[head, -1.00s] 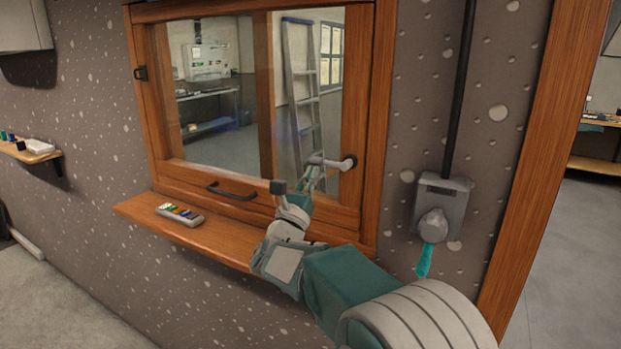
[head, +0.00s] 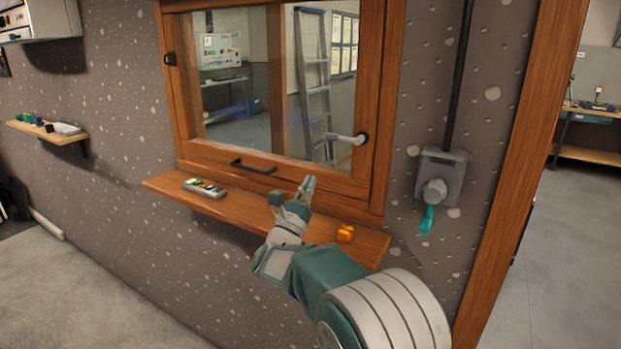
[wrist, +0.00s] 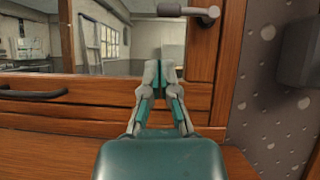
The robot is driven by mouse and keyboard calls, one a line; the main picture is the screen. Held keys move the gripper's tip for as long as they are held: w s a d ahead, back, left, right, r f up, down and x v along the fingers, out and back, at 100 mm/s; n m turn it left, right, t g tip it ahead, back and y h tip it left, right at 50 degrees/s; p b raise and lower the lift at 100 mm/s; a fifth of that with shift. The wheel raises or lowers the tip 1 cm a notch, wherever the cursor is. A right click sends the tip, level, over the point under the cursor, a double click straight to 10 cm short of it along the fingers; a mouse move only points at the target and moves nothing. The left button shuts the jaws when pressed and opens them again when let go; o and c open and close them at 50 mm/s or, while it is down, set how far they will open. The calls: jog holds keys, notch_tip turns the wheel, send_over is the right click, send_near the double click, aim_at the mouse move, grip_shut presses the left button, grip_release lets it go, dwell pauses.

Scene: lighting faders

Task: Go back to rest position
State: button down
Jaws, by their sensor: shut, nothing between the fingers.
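My gripper (head: 307,187) is in front of the lower frame of the wooden window (head: 283,165), above the wooden sill (head: 225,207). In the wrist view my gripper (wrist: 160,72) points at the window, with its fingertips together and nothing between them. The grey window handle (head: 346,138) is up and to the right of the fingertips, apart from them. It also shows at the top of the wrist view (wrist: 187,11). My forearm hides part of the sill.
A small fader panel (head: 205,188) lies on the left of the sill and an orange object (head: 345,233) on its right. A small shelf (head: 55,137) is at left. Open floor (head: 120,290) lies below.

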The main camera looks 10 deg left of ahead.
jog(key=shift+f, duration=0.1)
jog(key=d+r+n+g+y, duration=0.2)
jog(key=d+r+n+y, duration=0.4)
jog(key=n, duration=0.5)
jog(key=s+d+f+n+g+y, duration=0.2)
jog(key=s+d+n+g+y, duration=0.4)
jog(key=n, duration=0.5)
jog(key=s+d+f+n+g+h, duration=0.1)
jog(key=s+d+f+n+g, duration=0.2)
jog(key=s, duration=0.7)
jog(key=s+d+f+n+g+h, duration=0.2)
jog(key=s+d+f+n, duration=0.5)
jog(key=s, duration=0.4)
jog(key=s+d+f+n+g+h, duration=0.1)
jog(key=s+d+f+n+g, duration=0.4)
jog(key=s, duration=0.6)
jog(key=shift+s+d+n+h, duration=0.3)
jog(key=shift+n+h, duration=0.1)
jog(key=shift+n, duration=0.2)
